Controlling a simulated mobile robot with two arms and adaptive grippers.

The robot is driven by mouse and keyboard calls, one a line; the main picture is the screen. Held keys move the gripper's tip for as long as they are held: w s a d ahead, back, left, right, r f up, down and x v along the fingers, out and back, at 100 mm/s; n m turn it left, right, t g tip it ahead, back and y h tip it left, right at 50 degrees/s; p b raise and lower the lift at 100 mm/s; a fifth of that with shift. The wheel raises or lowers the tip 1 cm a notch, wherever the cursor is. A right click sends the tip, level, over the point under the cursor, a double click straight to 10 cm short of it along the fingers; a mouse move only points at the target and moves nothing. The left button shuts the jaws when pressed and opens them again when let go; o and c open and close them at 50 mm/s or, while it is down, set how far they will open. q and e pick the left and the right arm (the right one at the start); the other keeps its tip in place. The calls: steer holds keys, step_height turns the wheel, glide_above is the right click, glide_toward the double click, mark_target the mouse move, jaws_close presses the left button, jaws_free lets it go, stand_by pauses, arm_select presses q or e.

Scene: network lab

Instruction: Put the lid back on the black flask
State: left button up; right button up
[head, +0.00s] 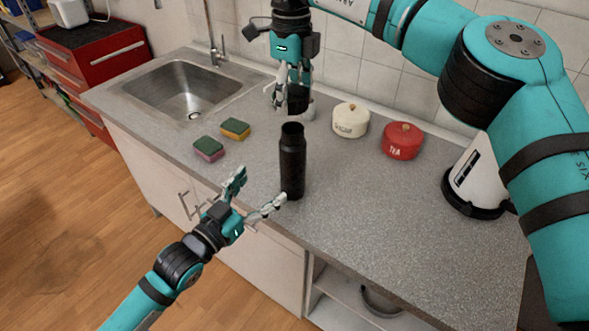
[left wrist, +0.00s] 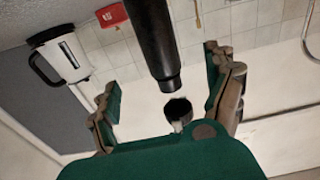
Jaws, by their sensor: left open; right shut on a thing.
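The black flask (head: 292,165) stands upright on the grey worktop with its narrow neck uncovered. In the left wrist view the flask (left wrist: 152,40) shows upside down. My right gripper (head: 291,95) is shut on the black lid (head: 298,99) and holds it above the flask mouth, with a small gap between. The lid also shows in the left wrist view (left wrist: 178,109), apart from the neck. My left gripper (head: 262,186) is open and empty, close to the flask's lower left side. One fingertip appears near the flask's base; I cannot tell whether it touches.
A cream canister (head: 351,121) and a red tea canister (head: 403,141) stand behind right. A white kettle (head: 473,175) is farther right. Two sponges (head: 222,139) lie left, near the sink (head: 186,89). The worktop right of the flask is clear.

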mark_target(286, 164)
arm_select(q)
steer(key=x, duration=1.2)
steer(key=shift+w+d, duration=0.1)
steer(key=shift+w, duration=0.1)
arm_select(e)
steer(key=shift+w+d+f, duration=0.1)
steer(key=shift+w+d, duration=0.05)
steer(key=shift+w, duration=0.05)
arm_select(q)
steer(key=shift+f, duration=0.1)
jaws_close()
arm_select(e)
steer(key=shift+f, duration=2.45)
steer(key=shift+f, duration=0.1)
steer(key=shift+f, duration=0.75)
steer(key=shift+f, duration=0.6)
